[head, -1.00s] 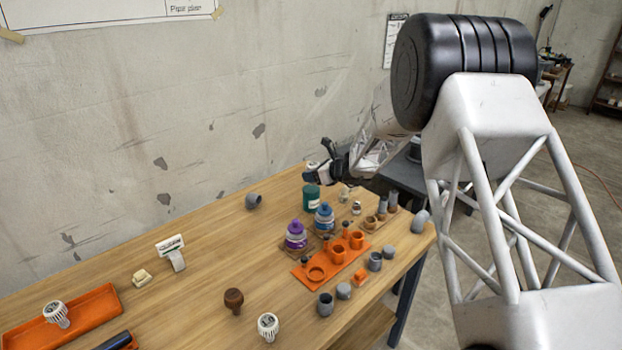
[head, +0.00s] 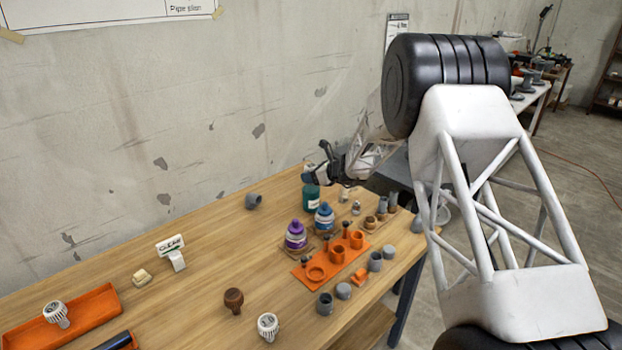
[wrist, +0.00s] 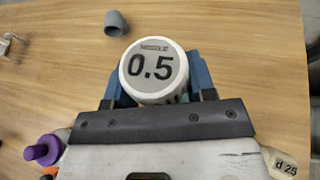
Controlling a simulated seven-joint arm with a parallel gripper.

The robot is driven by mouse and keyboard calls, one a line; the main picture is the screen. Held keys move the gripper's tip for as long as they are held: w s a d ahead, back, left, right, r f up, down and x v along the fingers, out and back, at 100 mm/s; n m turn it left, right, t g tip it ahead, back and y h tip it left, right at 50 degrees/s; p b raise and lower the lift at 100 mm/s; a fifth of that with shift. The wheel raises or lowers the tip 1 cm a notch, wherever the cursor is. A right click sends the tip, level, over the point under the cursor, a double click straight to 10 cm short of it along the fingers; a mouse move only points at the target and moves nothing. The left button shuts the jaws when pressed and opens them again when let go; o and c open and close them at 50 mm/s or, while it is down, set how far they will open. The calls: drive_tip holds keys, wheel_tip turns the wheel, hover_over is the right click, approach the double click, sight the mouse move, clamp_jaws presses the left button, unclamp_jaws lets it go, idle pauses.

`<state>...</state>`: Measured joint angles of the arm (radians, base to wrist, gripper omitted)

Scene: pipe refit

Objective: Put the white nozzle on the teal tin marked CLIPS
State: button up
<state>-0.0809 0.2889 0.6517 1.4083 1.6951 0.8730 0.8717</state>
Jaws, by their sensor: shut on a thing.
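My gripper (wrist: 160,85) is shut on the white nozzle (wrist: 152,70), whose round grey top reads 0.5, between its blue fingers. In the head view my gripper (head: 313,178) is right at the top of the teal tin (head: 311,200) towards the back of the bench. I cannot tell whether the nozzle touches the tin. The tin does not show in the wrist view. The lettering on the tin is too small to read.
An orange holder (head: 316,272) is nearer. A grey elbow (head: 253,201) lies to the left, with bare bench around it.

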drive_tip(key=shift+f, duration=0.7)
drive_tip(key=shift+f, duration=0.15)
drive_tip(key=o, duration=0.9)
drive_tip(key=shift+d+r, duration=0.1)
drive_tip(key=shift+r, duration=0.1)
drive_tip(key=v, duration=1.2)
